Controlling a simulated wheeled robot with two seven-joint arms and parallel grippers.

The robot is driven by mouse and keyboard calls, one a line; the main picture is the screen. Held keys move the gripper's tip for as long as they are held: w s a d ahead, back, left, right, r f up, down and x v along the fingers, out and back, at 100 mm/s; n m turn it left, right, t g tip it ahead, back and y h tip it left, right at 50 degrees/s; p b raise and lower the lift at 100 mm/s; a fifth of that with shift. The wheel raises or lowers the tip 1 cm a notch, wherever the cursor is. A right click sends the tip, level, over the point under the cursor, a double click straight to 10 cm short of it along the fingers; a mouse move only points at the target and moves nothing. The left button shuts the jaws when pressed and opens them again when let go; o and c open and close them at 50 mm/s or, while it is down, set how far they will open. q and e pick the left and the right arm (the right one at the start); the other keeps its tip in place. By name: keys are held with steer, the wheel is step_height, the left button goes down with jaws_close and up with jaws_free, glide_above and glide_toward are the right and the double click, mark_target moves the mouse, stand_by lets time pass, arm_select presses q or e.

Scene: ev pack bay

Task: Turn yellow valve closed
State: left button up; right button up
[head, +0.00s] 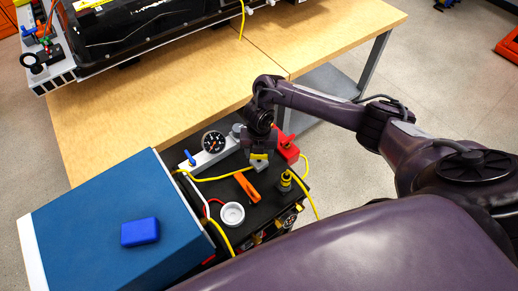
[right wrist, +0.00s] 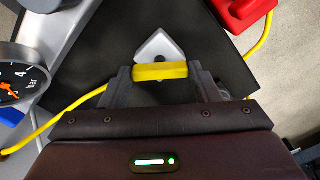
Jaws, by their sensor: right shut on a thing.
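The yellow valve handle (right wrist: 160,71) is a short bar that lies crosswise in the right wrist view, in front of a pale grey body (right wrist: 159,47). In the head view the yellow handle (head: 259,157) shows just below my right gripper. My right gripper (head: 259,152) reaches down from above and is shut on the handle, with one finger at each end of the bar in the right wrist view (right wrist: 160,75). Part of the valve is hidden by the gripper in the head view. My left gripper is not in view.
A pressure gauge (head: 213,141) stands left of the valve, and a red part (head: 286,149) is right of it. An orange handle (head: 247,186), a white cup (head: 232,214) and yellow hoses are nearby. A blue box (head: 110,215) is at left, a wooden table (head: 180,105) behind.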

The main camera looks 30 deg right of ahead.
steer(key=m+p, duration=0.1)
steer(key=m, duration=0.1)
steer(key=m+p, duration=0.2)
steer(key=m, duration=0.1)
steer(key=shift+r+m, duration=0.2)
steer(key=shift+m, duration=0.1)
steer(key=shift+f+m+p, duration=0.15)
steer(key=shift+m+p, duration=1.15)
steer(key=shift+m, duration=0.9)
steer(key=o, duration=1)
step_height(320, 180, up, 8)
steer(key=shift+f, duration=0.1)
